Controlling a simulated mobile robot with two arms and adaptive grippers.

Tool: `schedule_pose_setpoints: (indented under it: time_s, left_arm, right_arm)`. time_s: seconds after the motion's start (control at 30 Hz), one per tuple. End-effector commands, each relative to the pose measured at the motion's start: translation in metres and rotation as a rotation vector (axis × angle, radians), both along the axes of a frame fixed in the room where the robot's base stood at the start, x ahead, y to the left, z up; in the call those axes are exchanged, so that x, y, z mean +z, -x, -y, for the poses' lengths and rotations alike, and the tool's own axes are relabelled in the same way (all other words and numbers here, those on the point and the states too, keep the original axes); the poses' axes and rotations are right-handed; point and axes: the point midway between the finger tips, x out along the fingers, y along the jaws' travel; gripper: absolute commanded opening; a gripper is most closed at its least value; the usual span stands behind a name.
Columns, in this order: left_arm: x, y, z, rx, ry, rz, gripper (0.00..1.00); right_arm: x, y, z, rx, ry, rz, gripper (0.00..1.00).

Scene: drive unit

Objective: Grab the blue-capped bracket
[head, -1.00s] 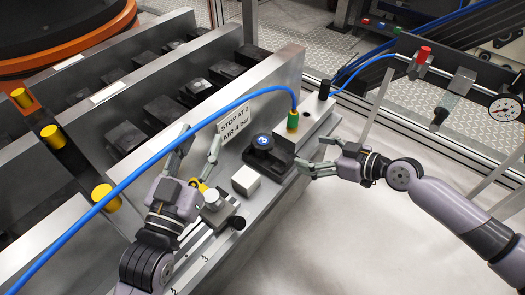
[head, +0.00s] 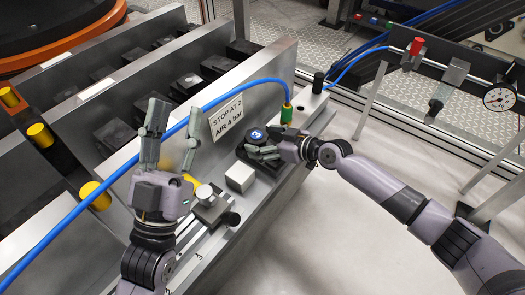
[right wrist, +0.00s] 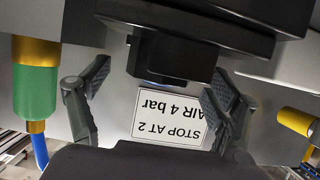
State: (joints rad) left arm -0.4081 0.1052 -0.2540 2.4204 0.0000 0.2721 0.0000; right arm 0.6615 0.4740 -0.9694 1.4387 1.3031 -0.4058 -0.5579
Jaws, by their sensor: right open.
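The blue-capped bracket (head: 257,134) is a black piece with a round blue cap marked 3, on the grey rail beside the sign. My right gripper (head: 265,152) is open at it, its fingers by the near right side of the cap. In the right wrist view, the bracket's dark body (right wrist: 176,56) with a thin blue edge lies between and beyond the spread fingers of my right gripper (right wrist: 155,90); contact cannot be told.
A blue hose (head: 150,151) arches across the rail to a green fitting (head: 286,115), close behind my right gripper. The sign (head: 226,118) stands behind.

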Motion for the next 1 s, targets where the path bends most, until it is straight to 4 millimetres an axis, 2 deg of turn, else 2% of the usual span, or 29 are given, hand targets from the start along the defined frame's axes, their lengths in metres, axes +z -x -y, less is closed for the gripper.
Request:
schedule_pose_setpoints:
  time_s: [0.33, 1.0]
  left_arm:
    - [0.0066, 0.0062, -0.0006, -0.003, 0.014, 0.047, 0.40]
    - [0.0064, 0.0058, -0.0007, -0.002, 0.013, 0.045, 0.40]
  right_arm:
    - [-0.0024, -0.0037, -0.0053, 0.000, 0.001, 0.001, 0.83]
    - [-0.0025, -0.0035, -0.0050, 0.000, 0.001, 0.001, 0.39]
